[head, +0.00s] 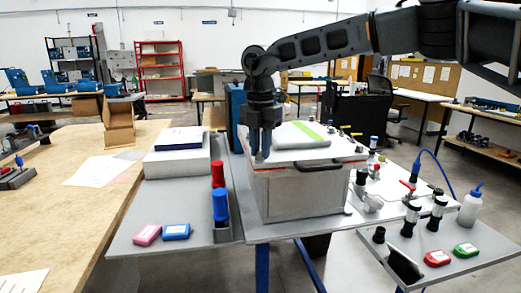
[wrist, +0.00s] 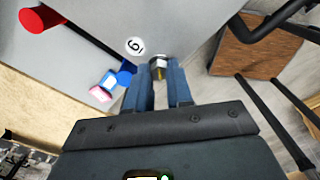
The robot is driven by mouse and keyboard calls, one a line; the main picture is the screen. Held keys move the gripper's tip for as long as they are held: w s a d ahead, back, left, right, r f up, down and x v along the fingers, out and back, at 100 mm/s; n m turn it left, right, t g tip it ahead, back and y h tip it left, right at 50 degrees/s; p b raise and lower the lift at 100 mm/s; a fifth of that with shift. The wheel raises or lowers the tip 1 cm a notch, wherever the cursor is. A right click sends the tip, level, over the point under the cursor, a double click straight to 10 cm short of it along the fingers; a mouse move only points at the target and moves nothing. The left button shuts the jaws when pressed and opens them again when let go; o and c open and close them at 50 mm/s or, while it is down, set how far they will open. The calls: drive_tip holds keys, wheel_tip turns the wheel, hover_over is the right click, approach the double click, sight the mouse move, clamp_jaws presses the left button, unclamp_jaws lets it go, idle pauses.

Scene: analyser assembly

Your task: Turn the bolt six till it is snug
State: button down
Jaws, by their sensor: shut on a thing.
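My gripper (head: 261,150) points down at the near left corner of the lid on the grey analyser box (head: 300,195). In the wrist view its two blue fingers (wrist: 159,72) are shut on bolt six (wrist: 158,68), one finger on each side. The bolt has a silver head with a brass-coloured part showing below it in the picture. A round white label with a 6 (wrist: 135,46) is beside it. The fingers hide the bolt in the head view, and I cannot tell how far it is screwed in.
A red cylinder (head: 217,174) and a blue cylinder (head: 220,205) stand left of the box. Valves, black-capped fittings and a white bottle (head: 470,205) stand to the right.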

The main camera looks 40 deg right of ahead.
drive_tip(key=m+b, duration=0.1)
drive_tip(key=m, duration=0.4)
drive_tip(key=shift+m, duration=0.3)
drive_tip(key=shift+r+m+b, duration=0.1)
drive_tip(key=shift+m+b, duration=0.75)
drive_tip(key=shift+m, duration=1.35)
drive_tip(key=c, duration=1)
unclamp_jaws()
wheel_tip(320, 180, up, 8)
drive_tip(key=shift+f, duration=0.15)
